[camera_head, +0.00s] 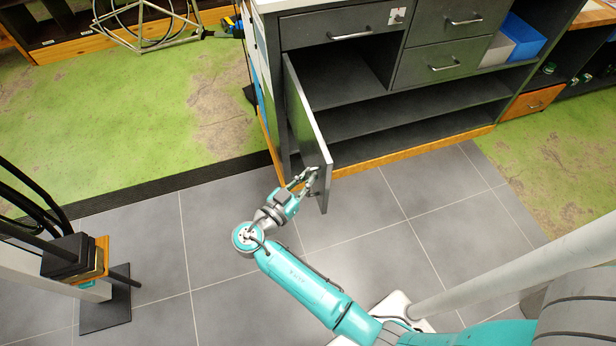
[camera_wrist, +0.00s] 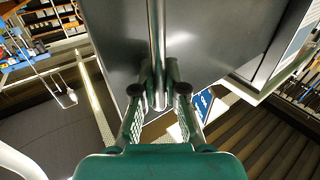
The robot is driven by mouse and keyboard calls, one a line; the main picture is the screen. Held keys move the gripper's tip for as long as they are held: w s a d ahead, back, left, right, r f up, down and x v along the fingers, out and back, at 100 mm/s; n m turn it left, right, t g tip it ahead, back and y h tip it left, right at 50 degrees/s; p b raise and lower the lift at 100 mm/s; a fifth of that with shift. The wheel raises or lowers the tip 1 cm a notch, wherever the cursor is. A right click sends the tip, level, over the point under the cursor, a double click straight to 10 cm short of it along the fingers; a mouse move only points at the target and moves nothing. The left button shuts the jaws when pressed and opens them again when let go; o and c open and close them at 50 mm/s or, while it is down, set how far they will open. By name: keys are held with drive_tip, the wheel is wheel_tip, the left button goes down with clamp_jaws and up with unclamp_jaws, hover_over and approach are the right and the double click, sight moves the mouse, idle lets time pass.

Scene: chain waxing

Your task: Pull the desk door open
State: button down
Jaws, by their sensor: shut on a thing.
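The desk door (camera_head: 308,128) is a grey panel hinged at the left side of the dark grey desk (camera_head: 400,110). It stands swung well out from the desk front, and the shelves behind it show. My gripper (camera_head: 308,178) is at the outer free edge of the door, shut on the door's handle. In the wrist view my gripper (camera_wrist: 158,95) has its two fingers on either side of the metal bar handle (camera_wrist: 157,40), with the grey door face (camera_wrist: 220,35) behind it. The exact finger contact is small in the head view.
Drawers with bar handles (camera_head: 465,20) sit above and right of the opening. A stand with a dark base (camera_head: 105,308) is at the left.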

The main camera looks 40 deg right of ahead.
drive_tip(key=c, duration=1.2)
unclamp_jaws()
drive_tip(key=shift+s, duration=0.15)
drive_tip(key=v, duration=1.2)
